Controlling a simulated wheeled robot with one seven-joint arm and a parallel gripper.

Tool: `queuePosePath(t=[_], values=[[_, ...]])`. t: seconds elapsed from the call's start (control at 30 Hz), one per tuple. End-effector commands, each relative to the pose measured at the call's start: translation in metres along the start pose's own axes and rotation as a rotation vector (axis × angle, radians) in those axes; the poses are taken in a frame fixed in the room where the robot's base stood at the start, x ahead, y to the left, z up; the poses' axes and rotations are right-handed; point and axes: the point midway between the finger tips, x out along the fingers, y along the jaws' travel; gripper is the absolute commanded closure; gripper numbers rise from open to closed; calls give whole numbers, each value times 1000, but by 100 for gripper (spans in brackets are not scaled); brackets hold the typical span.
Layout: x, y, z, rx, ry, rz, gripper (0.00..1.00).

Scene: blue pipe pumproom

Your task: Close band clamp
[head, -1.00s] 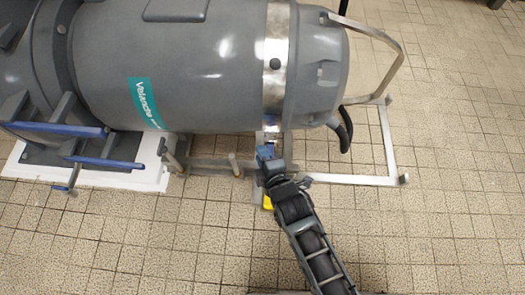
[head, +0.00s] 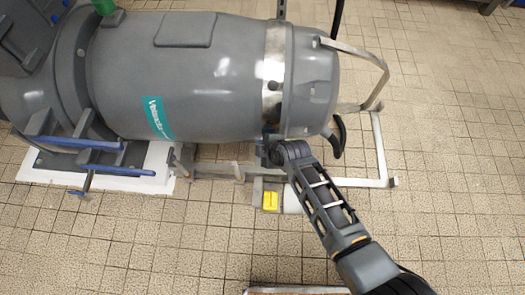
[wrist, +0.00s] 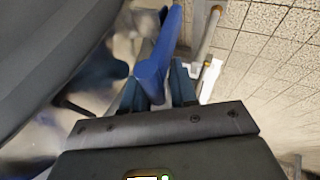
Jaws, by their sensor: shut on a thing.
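The band clamp (head: 274,70) is a shiny metal strap around the grey tank near its right end. My gripper (head: 272,152) is at the tank's lower edge, at the bottom end of the band, and is mostly hidden by my own arm in the head view. In the wrist view my gripper (wrist: 157,88) is shut on a blue lever (wrist: 153,70), which stands between its two dark fingers. The lever's joint with the band cannot be made out. The grey tank fills the left of the wrist view.
A metal tube frame (head: 385,150) surrounds the tank's right end, with a dark curved handle (head: 340,137) beside it. Blue-handled levers (head: 80,143) stick out at the left above a white plinth (head: 90,178). A yellow block (head: 270,201) sits below the tank. Tiled floor is open at the front.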

Motion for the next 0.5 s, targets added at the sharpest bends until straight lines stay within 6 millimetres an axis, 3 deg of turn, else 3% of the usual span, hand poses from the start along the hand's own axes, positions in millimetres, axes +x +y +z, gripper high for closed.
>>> queuePosePath(t=[0.03,0.5], values=[[0,10,4,0,-3,18,100],[2,14,8,3,-9,17,100]])
